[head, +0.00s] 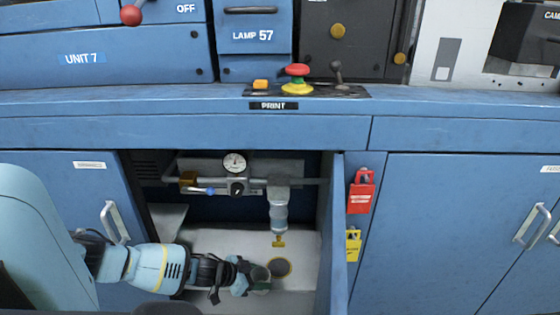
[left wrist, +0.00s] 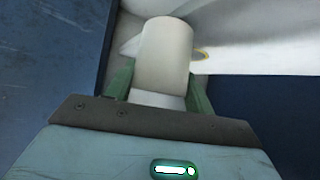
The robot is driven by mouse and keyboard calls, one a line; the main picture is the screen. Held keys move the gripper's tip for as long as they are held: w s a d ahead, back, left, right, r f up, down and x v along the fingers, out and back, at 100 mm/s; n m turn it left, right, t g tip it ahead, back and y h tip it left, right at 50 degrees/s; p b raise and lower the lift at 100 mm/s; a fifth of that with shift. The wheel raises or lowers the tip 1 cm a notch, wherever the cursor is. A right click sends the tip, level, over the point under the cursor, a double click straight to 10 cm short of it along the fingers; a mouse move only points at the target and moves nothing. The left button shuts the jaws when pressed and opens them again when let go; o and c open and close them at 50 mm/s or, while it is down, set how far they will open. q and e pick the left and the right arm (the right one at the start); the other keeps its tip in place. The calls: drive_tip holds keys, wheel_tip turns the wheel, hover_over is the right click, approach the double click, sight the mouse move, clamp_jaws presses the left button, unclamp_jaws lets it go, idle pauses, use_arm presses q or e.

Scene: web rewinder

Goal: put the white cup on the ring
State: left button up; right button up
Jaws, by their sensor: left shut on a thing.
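The white cup (left wrist: 165,55) is between the green fingers of my left gripper (left wrist: 160,88) in the left wrist view. The gripper is shut on it. In the head view my left gripper (head: 260,281) reaches low into the open cabinet; the cup is hard to make out there. The ring (head: 280,267), a dark round spot with a yellow edge, lies on the pale cabinet floor just right of the gripper. In the left wrist view part of its yellow edge (left wrist: 204,55) shows beside the cup, which hides the rest. My right gripper is out of view.
A filter unit (head: 278,213) with a yellow tip hangs above the ring. A pipe with a gauge (head: 234,162) crosses the cabinet's top. The open door (head: 338,230) bounds the right side.

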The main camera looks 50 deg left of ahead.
use_arm(q)
drive_tip(key=w, duration=0.1)
drive_tip(key=w+a+b, duration=0.1)
drive_tip(key=w, duration=0.1)
drive_tip(key=w+b, duration=0.1)
drive_tip(key=w, duration=0.1)
drive_tip(key=shift+w+a, duration=0.2)
drive_tip(key=shift+a, duration=0.15)
drive_tip(key=shift+w+a+b, duration=0.2)
drive_tip(key=shift+w+b, duration=0.35)
drive_tip(key=shift+b, duration=0.05)
drive_tip(key=w+b, duration=0.1)
drive_tip(key=w+a, duration=0.1)
drive_tip(key=w, duration=0.1)
drive_tip(key=shift+b, duration=0.35)
drive_tip(key=shift+f+b, duration=0.15)
drive_tip(key=shift+b, duration=0.15)
drive_tip(key=o, duration=1)
drive_tip(key=shift+s+f, duration=0.1)
drive_tip(key=shift+o, duration=0.2)
